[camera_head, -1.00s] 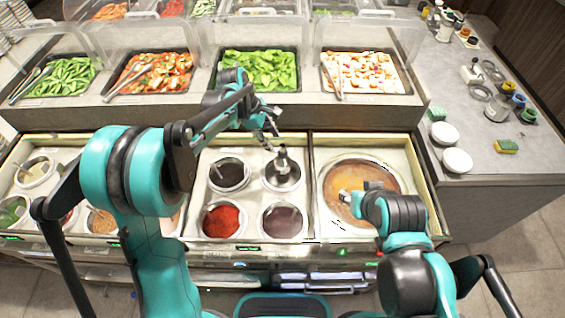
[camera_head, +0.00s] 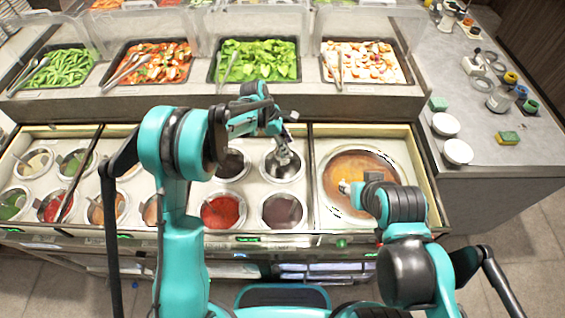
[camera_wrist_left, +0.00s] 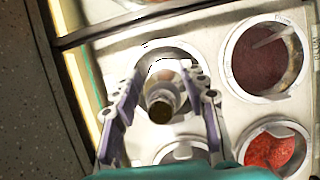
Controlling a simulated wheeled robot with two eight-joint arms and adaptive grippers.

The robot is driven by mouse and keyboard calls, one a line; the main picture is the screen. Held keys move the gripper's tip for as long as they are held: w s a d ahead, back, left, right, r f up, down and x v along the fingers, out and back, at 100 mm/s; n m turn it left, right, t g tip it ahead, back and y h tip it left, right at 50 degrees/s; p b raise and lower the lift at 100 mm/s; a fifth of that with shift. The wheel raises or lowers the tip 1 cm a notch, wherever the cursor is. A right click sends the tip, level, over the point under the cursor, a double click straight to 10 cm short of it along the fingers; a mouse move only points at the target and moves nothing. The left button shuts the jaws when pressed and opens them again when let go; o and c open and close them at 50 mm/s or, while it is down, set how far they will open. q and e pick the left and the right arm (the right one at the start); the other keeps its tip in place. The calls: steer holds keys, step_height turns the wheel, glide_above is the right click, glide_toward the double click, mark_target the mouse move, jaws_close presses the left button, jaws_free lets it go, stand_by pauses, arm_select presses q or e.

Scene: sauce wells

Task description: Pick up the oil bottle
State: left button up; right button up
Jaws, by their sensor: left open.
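The oil bottle (camera_head: 284,158) stands in the back right well of the middle counter section, its lower part inside the well. In the left wrist view the bottle (camera_wrist_left: 161,103) shows from above, with a dark round top and a pale metallic body. My left gripper (camera_head: 279,136) is over that well. Its fingers (camera_wrist_left: 166,82) are open, one on each side of the bottle, with gaps visible on both sides. My right gripper (camera_head: 348,188) is over the soup pot (camera_head: 326,205); its fingers are too small and covered to read.
A red sauce well (camera_head: 221,211) and a brown sauce well (camera_head: 283,211) lie in front. A dark well (camera_head: 233,165) is to the left, partly behind my arm. Food trays (camera_head: 258,60) line the raised shelf behind. White bowls (camera_head: 458,151) stand on the right counter.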

arm_select(q)
steer(key=shift+r, duration=0.1)
jaws_close()
steer(key=shift+s, duration=0.1)
steer(key=shift+a+r, duration=0.1)
steer(key=shift+r, duration=0.1)
